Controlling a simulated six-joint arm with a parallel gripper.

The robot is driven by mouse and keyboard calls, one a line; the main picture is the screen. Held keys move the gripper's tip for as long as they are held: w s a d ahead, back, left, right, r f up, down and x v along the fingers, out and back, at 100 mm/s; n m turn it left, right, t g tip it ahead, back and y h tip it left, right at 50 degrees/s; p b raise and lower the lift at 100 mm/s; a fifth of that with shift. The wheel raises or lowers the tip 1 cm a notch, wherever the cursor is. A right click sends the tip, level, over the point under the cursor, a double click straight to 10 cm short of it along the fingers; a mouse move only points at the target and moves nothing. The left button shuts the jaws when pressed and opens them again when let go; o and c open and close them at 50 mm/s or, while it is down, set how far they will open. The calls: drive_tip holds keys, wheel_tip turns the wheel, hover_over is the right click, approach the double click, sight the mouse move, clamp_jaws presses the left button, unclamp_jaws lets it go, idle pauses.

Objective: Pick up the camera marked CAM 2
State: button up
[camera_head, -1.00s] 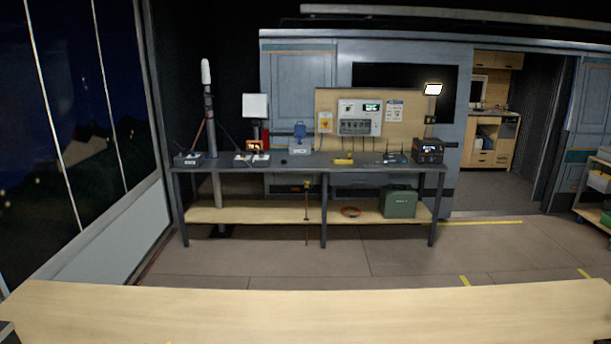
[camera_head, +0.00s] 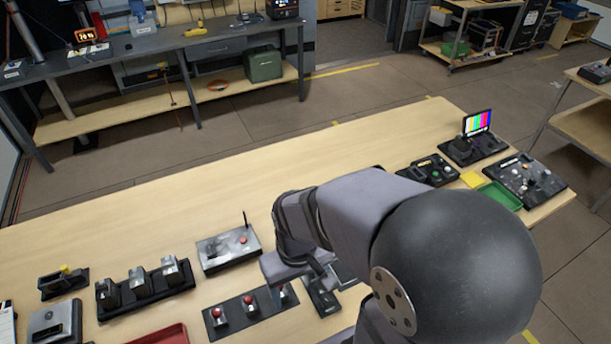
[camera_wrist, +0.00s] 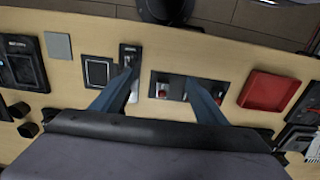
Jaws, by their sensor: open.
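Three small grey, camera-like units stand in a row on a black base (camera_head: 146,288) at the left of the wooden table in the head view. Their markings are too small to read, so I cannot tell which, if any, is CAM 2. My gripper (camera_head: 297,272) is over the table to their right, near a black panel with red buttons (camera_head: 249,305). In the wrist view my gripper (camera_wrist: 162,76) has its two fingers spread apart, with nothing held between them. The red-button panel (camera_wrist: 174,85) shows beyond and between the fingers.
A grey box with an antenna (camera_head: 229,248) stands between the row and my arm. A red tray (camera_head: 163,337) lies at the front edge of the view; it also shows in the wrist view (camera_wrist: 268,91). Consoles and a green tray (camera_head: 499,196) fill the right end. The table's back middle is clear.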

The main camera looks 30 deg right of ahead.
drive_tip(key=shift+t+y, duration=0.7)
drive_tip(key=shift+y, duration=0.1)
drive_tip(key=w+f, duration=0.1)
drive_tip(key=w, duration=0.2)
drive_tip(key=w+a+f+b, duration=0.1)
drive_tip(key=w, duration=0.2)
drive_tip(key=w+a+f, duration=0.1)
drive_tip(key=w, duration=0.1)
drive_tip(key=shift+w+f+b, duration=0.15)
drive_tip(key=shift+w+b, duration=0.2)
drive_tip(key=shift+w, duration=0.05)
drive_tip(key=w+f+m+t+b, duration=0.1)
drive_tip(key=w+f, duration=0.2)
drive_tip(key=w, duration=0.4)
drive_tip(key=w+d, duration=0.2)
drive_tip(key=d, duration=0.5)
drive_tip(key=w+d+r+t+h+b, duration=0.1)
drive_tip(key=w+d, duration=0.2)
drive_tip(key=d, duration=0.5)
drive_tip(key=w+d+r+n+t+b, duration=0.1)
drive_tip(key=w+d, duration=0.2)
drive_tip(key=d, duration=0.4)
drive_tip(key=shift+w+d+h, duration=0.15)
drive_tip(key=shift+d+h, duration=0.15)
drive_tip(key=shift+d, duration=0.1)
drive_tip(key=shift+d+r, duration=0.1)
drive_tip(key=shift+d, duration=0.45)
drive_tip(key=shift+p+x, duration=1.6)
drive_tip(key=shift+x, duration=2.1)
drive_tip(key=shift+r, duration=0.1)
